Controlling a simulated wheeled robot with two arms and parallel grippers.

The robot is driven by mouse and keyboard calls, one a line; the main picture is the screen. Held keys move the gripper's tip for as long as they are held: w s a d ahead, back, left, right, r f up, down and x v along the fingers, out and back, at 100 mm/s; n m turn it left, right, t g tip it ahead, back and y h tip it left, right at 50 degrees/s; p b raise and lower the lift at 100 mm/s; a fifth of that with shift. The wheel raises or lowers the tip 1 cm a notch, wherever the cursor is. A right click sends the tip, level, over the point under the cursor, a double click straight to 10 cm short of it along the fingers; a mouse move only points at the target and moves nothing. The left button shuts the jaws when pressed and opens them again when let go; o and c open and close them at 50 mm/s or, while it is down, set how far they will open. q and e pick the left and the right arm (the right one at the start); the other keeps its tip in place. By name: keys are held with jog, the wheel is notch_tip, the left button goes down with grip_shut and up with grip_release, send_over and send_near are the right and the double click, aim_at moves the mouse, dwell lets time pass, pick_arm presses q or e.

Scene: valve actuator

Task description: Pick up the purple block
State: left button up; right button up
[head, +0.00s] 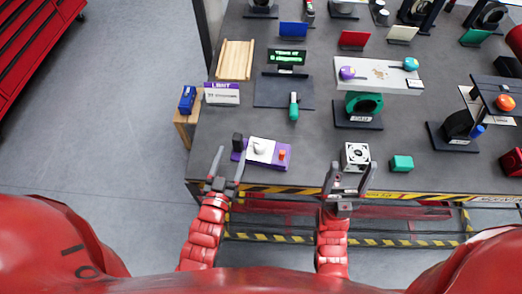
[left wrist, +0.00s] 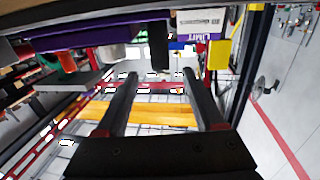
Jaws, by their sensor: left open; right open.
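A flat purple block (head: 265,163) lies near the front left edge of the table, carrying a white plate with a pale knob, an orange-red button and a black upright piece. In the left wrist view its purple side (left wrist: 90,36) crosses the upper left. My left gripper (head: 231,152) is open and empty, just in front and left of the block, apart from it. In the left wrist view its fingers (left wrist: 159,73) have a gap between them. My right gripper (head: 352,167) is open at the table's front edge, by a white fan-like box (head: 355,156).
A green block (head: 401,163) sits right of the white box. A purple-and-white labelled box (head: 222,95) and a blue item (head: 187,98) stand behind left. A black stand with a green-lit display (head: 287,57) is further back. The striped front edge (head: 300,190) borders the table (head: 320,140).

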aim_at(236, 142)
pick_arm(q)
jog(key=w, duration=0.4)
jog(key=w+d, duration=0.1)
jog(key=w, duration=0.2)
jog(key=shift+f, duration=0.1)
jog(key=shift+s, duration=0.1)
jog(key=shift+c, duration=0.3)
grip_shut()
dwell(0.9)
